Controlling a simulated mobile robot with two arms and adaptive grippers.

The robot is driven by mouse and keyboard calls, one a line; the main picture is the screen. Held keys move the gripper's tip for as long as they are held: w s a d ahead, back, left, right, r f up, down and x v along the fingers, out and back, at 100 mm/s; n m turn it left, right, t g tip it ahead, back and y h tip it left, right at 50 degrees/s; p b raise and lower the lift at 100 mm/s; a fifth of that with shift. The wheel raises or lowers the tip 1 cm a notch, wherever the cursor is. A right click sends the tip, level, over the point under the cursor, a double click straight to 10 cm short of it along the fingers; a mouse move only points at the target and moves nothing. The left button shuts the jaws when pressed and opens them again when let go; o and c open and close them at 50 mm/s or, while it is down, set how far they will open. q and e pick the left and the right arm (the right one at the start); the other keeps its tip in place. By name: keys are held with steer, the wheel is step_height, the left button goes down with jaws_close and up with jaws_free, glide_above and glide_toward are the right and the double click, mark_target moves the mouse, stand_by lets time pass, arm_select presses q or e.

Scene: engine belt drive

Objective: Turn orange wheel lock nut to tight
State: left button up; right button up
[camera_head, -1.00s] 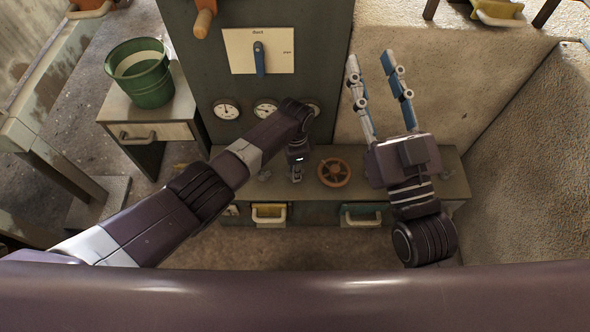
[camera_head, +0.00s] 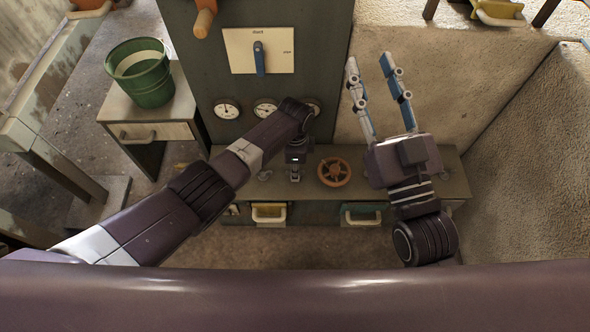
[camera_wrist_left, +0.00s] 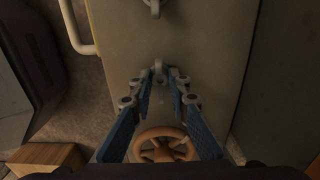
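The orange wheel (camera_head: 334,172) lies flat on the grey bench. It also shows at the bottom of the left wrist view (camera_wrist_left: 166,146). My left gripper (camera_head: 295,175) points down at the bench just left of the wheel. In the left wrist view its blue-padded fingers (camera_wrist_left: 160,78) come close together at the tips around a small grey fitting (camera_wrist_left: 158,66), which looks like the lock nut. I cannot tell whether the tips press on it; the nut's position is unclear. My right gripper (camera_head: 371,62) is open and empty, raised at the right.
Another grey fitting (camera_head: 264,174) sits further left on the bench. Behind stands a panel with gauges (camera_head: 227,109) and a blue lever (camera_head: 259,60). A green bucket (camera_head: 141,79) stands at the left.

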arm_select(q)
steer(key=o, duration=0.5)
step_height(320, 180, up, 12)
stand_by(0.6)
stand_by(0.4)
